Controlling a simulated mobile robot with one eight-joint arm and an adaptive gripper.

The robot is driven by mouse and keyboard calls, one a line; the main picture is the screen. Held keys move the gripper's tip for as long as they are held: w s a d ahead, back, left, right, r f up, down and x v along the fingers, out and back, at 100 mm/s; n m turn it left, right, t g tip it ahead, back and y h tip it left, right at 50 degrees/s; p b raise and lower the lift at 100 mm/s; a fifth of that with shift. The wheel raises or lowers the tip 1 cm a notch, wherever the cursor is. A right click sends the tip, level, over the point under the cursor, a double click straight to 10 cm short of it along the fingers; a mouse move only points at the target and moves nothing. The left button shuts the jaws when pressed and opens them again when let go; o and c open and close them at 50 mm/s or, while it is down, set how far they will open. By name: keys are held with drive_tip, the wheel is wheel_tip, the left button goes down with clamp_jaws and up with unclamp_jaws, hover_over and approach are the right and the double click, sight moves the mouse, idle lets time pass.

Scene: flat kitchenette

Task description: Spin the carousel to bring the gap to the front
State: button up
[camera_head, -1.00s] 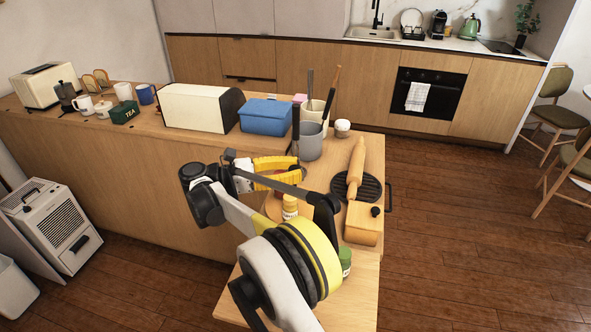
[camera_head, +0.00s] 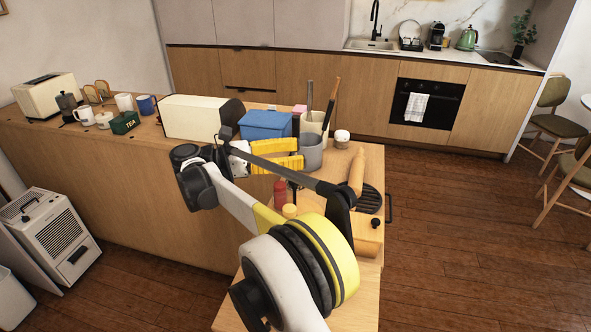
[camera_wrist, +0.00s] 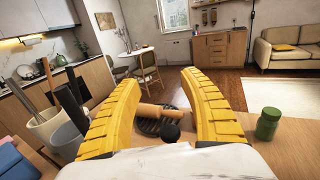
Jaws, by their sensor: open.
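My gripper (camera_head: 298,153) is open and empty, raised above the counter beside the blue box. Its two yellow fingers are spread apart in the wrist view (camera_wrist: 158,82). The carousel is mostly hidden behind my arm in the head view, and I cannot make out its rim or gap. A red bottle (camera_head: 280,190) and a yellow bottle (camera_head: 290,211) show beside my arm, where the carousel lies. A green jar (camera_wrist: 268,123) stands to the right of the fingers in the wrist view. No contact with the carousel is visible.
A grey utensil crock (camera_head: 311,153) and a cream one stand behind the gripper, with the blue box (camera_head: 266,125) to their left. A rolling pin (camera_head: 356,172), a dark round trivet (camera_head: 369,199) and a wooden box (camera_head: 368,243) lie along the counter's right side.

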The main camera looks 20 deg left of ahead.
drive_tip(key=shift+r, duration=0.7)
drive_tip(key=shift+w+d, duration=0.1)
drive_tip(key=shift+w, duration=0.05)
drive_tip(key=w+d+n+g+y+p, duration=0.1)
drive_tip(key=w+d+g+y+p, duration=0.25)
drive_tip(key=p, duration=0.45)
wheel_tip(320, 180, up, 2)
drive_tip(key=m+g+y+p, duration=0.1)
drive_tip(key=g+y+p, duration=0.5)
drive_tip(key=y+p, duration=0.55)
hover_over(294, 179)
drive_tip(key=shift+t+y, duration=0.25)
drive_tip(key=shift+y, duration=0.05)
wheel_tip(294, 179, down, 11)
drive_tip(key=shift+s+r+b, duration=0.1)
drive_tip(key=shift+r+b, duration=0.05)
drive_tip(key=shift+b, duration=0.75)
drive_tip(key=shift+c, duration=0.6)
